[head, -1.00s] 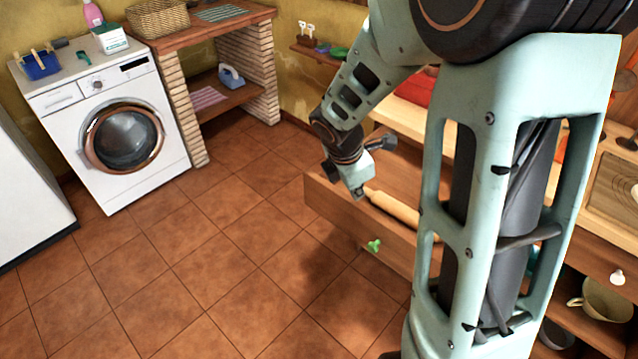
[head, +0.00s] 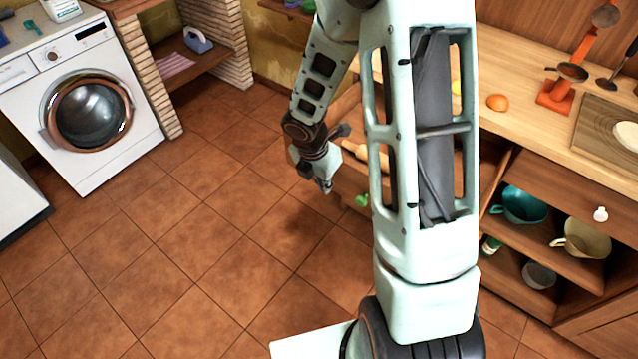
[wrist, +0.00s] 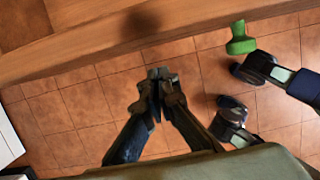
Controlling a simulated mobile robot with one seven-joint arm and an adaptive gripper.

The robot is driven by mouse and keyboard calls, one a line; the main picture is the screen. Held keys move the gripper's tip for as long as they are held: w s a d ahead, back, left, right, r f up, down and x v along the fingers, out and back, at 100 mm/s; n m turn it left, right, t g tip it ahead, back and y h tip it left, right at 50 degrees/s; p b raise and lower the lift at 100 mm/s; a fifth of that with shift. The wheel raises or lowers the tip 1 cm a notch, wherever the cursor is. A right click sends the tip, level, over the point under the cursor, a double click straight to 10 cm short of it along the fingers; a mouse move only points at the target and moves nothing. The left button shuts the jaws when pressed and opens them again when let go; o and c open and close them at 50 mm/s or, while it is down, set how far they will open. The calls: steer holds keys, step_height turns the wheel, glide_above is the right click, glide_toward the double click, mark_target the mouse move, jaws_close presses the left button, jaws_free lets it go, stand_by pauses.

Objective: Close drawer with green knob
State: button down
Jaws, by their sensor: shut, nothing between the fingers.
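The wooden drawer (head: 350,182) with the green knob (head: 362,200) stands open, partly hidden behind my arm. A rolling pin (head: 352,148) lies inside it. My gripper (head: 326,186) is shut and empty, outside the drawer front and left of the knob. In the wrist view, the drawer's wooden front (wrist: 95,48) crosses the top and the green knob (wrist: 240,38) sticks out to the right. My shut fingertips (wrist: 158,78) are over the floor, below the front in the picture. I cannot tell whether they touch it.
Another drawer with a white knob (head: 600,214) is at the right, above shelves with a teal cup (head: 522,205) and a cream cup (head: 582,238). A washing machine (head: 85,105) stands at the left. The tiled floor (head: 190,250) between is clear.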

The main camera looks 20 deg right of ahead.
steer(key=shift+w+d+r, duration=0.1)
steer(key=shift+w+d, duration=0.65)
steer(key=shift+d, duration=0.3)
